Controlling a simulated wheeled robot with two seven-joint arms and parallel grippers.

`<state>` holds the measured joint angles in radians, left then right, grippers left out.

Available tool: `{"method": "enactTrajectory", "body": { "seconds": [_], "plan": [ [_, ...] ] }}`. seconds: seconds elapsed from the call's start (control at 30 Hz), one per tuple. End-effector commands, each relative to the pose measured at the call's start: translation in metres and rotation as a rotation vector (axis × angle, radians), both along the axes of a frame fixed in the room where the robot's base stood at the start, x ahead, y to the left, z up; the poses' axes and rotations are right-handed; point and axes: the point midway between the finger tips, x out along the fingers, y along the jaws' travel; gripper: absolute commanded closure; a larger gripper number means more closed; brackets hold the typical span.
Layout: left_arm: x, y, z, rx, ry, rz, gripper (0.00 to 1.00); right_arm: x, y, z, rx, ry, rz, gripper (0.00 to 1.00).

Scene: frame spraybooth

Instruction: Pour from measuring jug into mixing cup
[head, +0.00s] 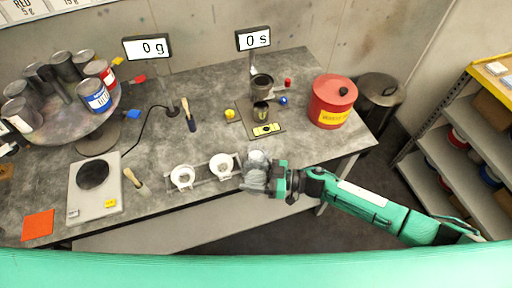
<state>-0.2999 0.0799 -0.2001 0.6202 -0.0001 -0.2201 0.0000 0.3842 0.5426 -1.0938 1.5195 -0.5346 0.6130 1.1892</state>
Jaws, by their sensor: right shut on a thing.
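My right gripper (273,180) comes in from the right and is shut on a translucent grey vessel (255,166), which looks like the measuring jug. It is at the front edge of the bench, just right of a rack with two white ring-shaped cups or holders, the left one (183,177) and the right one (222,166). I cannot tell whether either is the mixing cup, nor see what is inside the held vessel. My left gripper is not in view.
A dark cup on a stand (262,84), a red canister (332,101), a turntable of cans (60,112) and brushes (188,115) stand around. The bench's middle is fairly clear.

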Motion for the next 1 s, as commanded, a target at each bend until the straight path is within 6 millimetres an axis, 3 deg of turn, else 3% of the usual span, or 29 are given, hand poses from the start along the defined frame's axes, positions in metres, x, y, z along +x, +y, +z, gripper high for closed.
{"method": "enactTrajectory", "body": {
  "seconds": [0.5, 1.0],
  "plan": [
    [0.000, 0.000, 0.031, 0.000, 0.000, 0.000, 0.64, -0.041, 0.000, 0.030, -0.001, -0.116, -0.001, 0.64],
    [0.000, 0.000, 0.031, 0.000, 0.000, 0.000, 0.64, -0.043, 0.000, 0.030, -0.001, -0.127, -0.001, 0.64]
  ]
}}
